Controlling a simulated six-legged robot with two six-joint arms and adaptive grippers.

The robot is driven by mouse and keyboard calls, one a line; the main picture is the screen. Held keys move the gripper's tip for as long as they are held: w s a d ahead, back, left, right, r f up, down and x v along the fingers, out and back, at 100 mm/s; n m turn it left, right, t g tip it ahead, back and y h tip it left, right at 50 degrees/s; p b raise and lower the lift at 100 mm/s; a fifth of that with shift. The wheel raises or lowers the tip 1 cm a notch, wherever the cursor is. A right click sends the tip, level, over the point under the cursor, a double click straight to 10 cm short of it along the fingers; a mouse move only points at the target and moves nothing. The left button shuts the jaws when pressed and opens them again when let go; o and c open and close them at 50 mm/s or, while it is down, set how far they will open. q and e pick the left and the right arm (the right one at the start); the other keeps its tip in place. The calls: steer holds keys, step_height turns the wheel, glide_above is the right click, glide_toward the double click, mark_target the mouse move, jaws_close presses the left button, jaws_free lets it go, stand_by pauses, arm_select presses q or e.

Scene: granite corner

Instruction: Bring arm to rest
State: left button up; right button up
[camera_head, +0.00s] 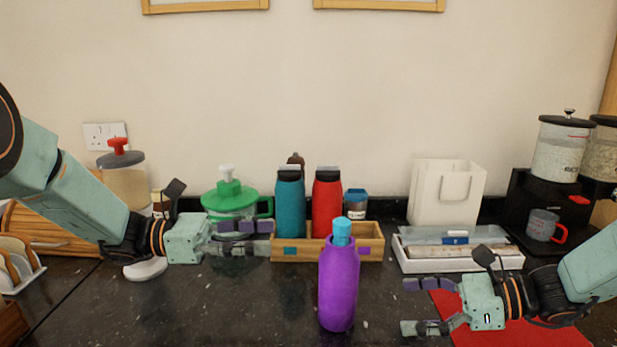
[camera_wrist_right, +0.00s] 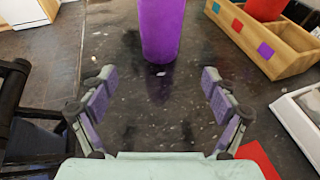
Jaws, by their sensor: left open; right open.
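My left gripper (camera_head: 245,237) is open and empty in the head view, in front of the green-lidded jar (camera_head: 229,200) and left of the wooden box. My right gripper (camera_head: 428,305) is open and empty, low above the counter, to the right of the purple bottle. In the right wrist view its two fingers (camera_wrist_right: 160,100) are spread apart with only bare dark counter between them. The purple bottle (camera_head: 339,285) with a blue cap stands upright on the counter; in the right wrist view its lower part (camera_wrist_right: 160,30) stands beyond the fingers.
A wooden box (camera_head: 370,248) holds a teal bottle (camera_head: 290,205) and a red bottle (camera_head: 327,205). A red mat (camera_head: 540,335) lies under my right arm.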

mark_target(345, 307)
steer(key=shift+a, duration=0.1)
steer(key=x, duration=1.1)
steer(key=shift+a+f, duration=0.1)
steer(key=shift+a, duration=0.2)
steer(key=shift+w+a, duration=0.15)
steer(key=shift+a, duration=0.05)
steer(key=shift+d, duration=0.2)
arm_select(q)
steer(key=shift+d, duration=1.15)
steer(key=shift+a, duration=0.1)
arm_select(e)
steer(key=shift+a, duration=0.1)
